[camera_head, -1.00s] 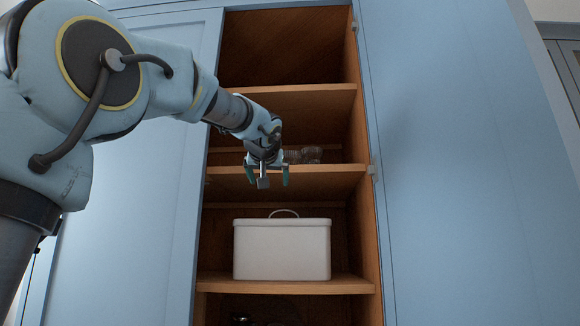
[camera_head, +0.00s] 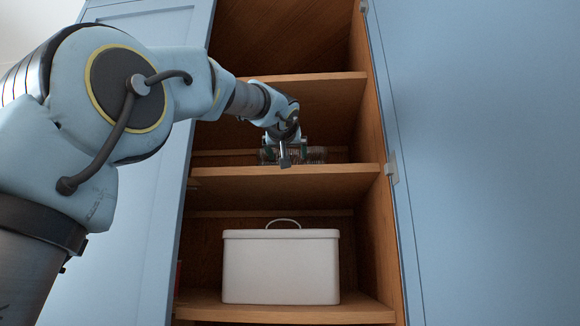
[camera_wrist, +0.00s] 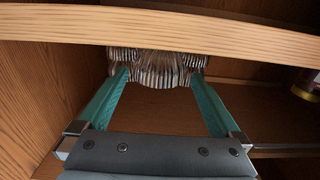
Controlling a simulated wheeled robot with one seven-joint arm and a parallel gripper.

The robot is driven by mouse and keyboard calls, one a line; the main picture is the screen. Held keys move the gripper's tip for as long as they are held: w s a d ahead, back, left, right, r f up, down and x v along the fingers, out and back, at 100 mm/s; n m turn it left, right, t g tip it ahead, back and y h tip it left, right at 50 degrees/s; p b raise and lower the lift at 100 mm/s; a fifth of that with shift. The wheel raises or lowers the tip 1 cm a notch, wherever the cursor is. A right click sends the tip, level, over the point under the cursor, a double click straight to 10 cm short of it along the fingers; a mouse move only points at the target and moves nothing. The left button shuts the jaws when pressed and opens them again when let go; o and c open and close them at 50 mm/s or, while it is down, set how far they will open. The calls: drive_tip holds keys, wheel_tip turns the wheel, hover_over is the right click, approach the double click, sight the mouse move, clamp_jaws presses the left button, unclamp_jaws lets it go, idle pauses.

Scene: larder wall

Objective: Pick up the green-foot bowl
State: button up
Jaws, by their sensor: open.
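A ribbed, clear-to-grey thing (camera_head: 317,155) stands on the middle shelf, partly hidden behind my gripper (camera_head: 285,153). In the wrist view this ribbed thing (camera_wrist: 156,66) lies ahead, between and beyond the tips of my two teal fingers, its top cut off by a board edge. It may be the bowl, but no green foot shows in either view. My gripper (camera_wrist: 160,76) is open, with its fingers spread and nothing visibly held. I cannot tell whether the fingertips touch the ribbed thing.
The middle shelf (camera_head: 330,172) has a wooden front edge below my gripper. A board edge (camera_wrist: 200,32) crosses the top of the wrist view. A white lidded box (camera_head: 281,268) stands on the shelf below. A dark tin (camera_wrist: 307,85) shows at right. Blue doors (camera_head: 480,150) flank the cupboard.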

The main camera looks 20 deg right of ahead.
drive_tip(key=p+x, duration=0.4)
drive_tip(key=x, duration=0.4)
drive_tip(key=shift+r+p, duration=0.1)
drive_tip(key=shift+p, duration=0.3)
drive_tip(key=shift+w+d, duration=0.2)
drive_tip(key=shift+w, duration=0.2)
drive_tip(key=c, duration=1.2)
